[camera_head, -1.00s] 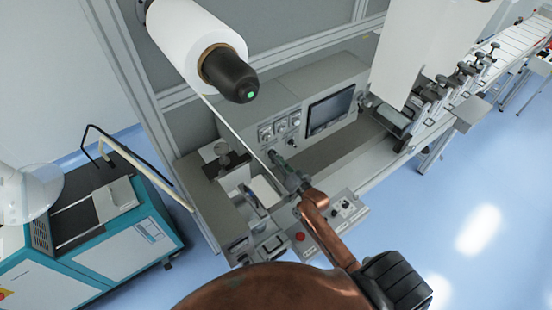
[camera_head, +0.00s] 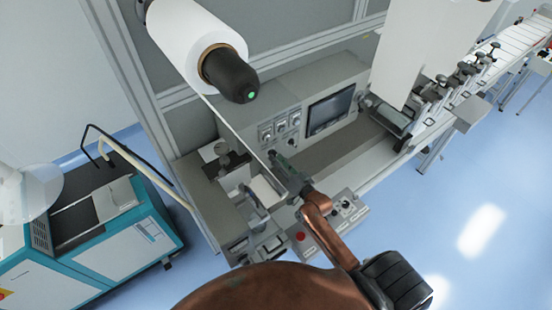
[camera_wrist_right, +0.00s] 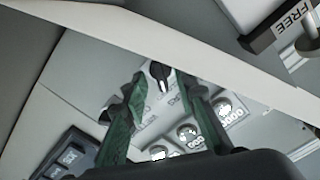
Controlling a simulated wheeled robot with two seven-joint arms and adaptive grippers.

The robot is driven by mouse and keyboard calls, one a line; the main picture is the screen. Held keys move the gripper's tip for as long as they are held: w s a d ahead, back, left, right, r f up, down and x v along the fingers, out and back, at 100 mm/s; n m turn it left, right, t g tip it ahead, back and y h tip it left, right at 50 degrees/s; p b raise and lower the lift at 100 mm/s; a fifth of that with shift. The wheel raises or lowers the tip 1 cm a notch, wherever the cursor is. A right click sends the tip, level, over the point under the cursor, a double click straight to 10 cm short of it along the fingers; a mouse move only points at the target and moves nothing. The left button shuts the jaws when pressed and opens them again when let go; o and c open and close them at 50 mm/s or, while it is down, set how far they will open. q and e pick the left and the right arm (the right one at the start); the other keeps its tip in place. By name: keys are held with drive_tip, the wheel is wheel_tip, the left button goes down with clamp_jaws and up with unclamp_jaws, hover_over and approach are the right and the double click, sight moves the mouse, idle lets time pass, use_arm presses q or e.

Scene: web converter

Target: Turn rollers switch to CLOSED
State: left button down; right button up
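My right gripper (camera_head: 277,158) is over the machine in front of its control panel (camera_head: 318,80). In the right wrist view its two green fingers (camera_wrist_right: 161,82) are apart. A small black rotary knob (camera_wrist_right: 159,74) on a white plate shows between the fingertips. I cannot tell whether the fingers touch it. Lettering beside the knob is partly hidden by the right finger, and I cannot read a CLOSED mark. In the head view a small dark knob (camera_head: 291,142) shows on the panel near the gripper. My left gripper is not in view.
Round dials (camera_wrist_right: 188,134) sit close to the fingers. A pale strip (camera_wrist_right: 180,55) crosses the wrist view, with a FREE label (camera_wrist_right: 290,22) beyond it. A white roll (camera_head: 190,35) and its web hang above my arm. A box with a red button (camera_head: 300,237) lies below.

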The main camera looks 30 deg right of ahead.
drive_tip(key=s, duration=1)
drive_tip(key=shift+s+d, duration=0.25)
drive_tip(key=shift+d, duration=0.15)
drive_tip(key=shift+s, duration=0.1)
